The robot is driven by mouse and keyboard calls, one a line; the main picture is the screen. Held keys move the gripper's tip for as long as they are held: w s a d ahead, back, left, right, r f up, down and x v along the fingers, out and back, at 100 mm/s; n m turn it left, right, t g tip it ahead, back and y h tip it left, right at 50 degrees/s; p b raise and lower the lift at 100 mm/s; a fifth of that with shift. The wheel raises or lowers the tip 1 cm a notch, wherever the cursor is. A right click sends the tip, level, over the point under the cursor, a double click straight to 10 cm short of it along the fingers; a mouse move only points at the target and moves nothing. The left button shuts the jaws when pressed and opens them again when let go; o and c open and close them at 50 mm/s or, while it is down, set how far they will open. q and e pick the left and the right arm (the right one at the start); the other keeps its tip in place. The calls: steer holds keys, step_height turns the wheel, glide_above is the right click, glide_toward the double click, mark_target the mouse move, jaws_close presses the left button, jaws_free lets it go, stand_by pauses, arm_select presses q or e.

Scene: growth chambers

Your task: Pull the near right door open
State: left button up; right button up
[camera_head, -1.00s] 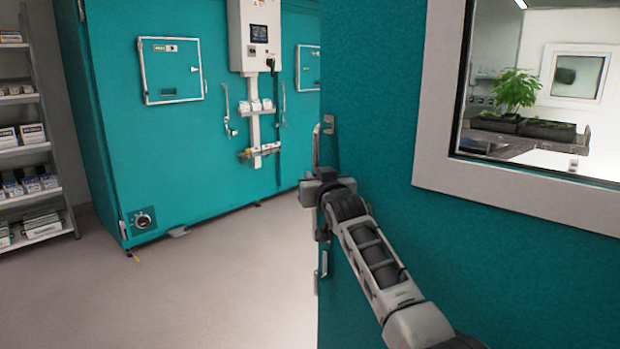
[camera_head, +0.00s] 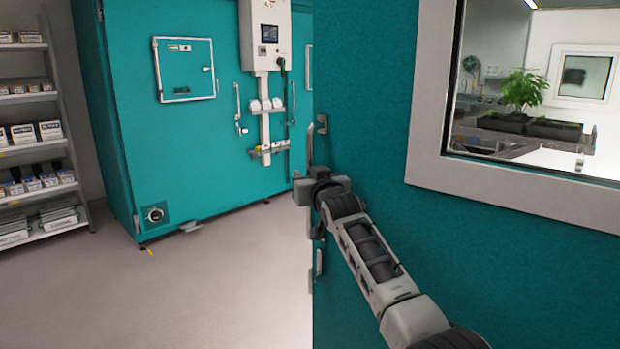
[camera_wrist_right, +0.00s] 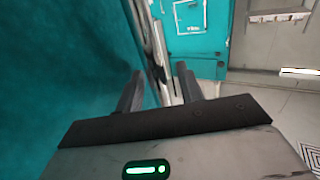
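The near right door (camera_head: 370,130) is a teal panel with a white-framed window, filling the right of the head view. Its upright metal handle (camera_head: 310,143) is by the door's left edge. My right gripper (camera_head: 312,190) is at the lower part of this handle. In the right wrist view, the two dark fingers of my right gripper (camera_wrist_right: 160,92) stand on either side of the shiny handle (camera_wrist_right: 157,50) and appear closed on it. The exact contact is hard to see. My left gripper is not in view.
A teal chamber (camera_head: 180,125) with a small white-framed hatch and a control box (camera_head: 265,35) stands across the aisle. A shelf rack (camera_head: 45,150) with boxes is at the far left. The floor (camera_head: 220,290) between is clear. Plants (camera_head: 523,92) show through the door's window.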

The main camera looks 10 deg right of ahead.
steer(key=shift+f, duration=0.1)
steer(key=s+d+b, duration=0.1)
steer(key=s+d, duration=0.1)
steer(key=s, duration=1.3)
steer(key=shift+s+d, duration=0.15)
steer(key=shift+s, duration=0.25)
steer(key=s+f+g, duration=0.1)
steer(key=s+f, duration=0.3)
steer(key=f, duration=0.5)
steer(key=s+d+f+g, duration=0.1)
steer(key=s+f+g, duration=0.1)
steer(key=s+f, duration=0.45)
steer(key=s+f+g, duration=0.1)
steer(key=s+f, duration=0.2)
steer(key=f, duration=0.7)
steer(key=s+f+g, duration=0.1)
steer(key=s+f, duration=0.5)
steer(key=s, duration=0.3)
steer(key=s+f+n+g, duration=0.1)
steer(key=s+f+g, duration=0.1)
steer(key=s+f, duration=0.4)
steer(key=s, duration=0.4)
steer(key=shift+d, duration=0.2)
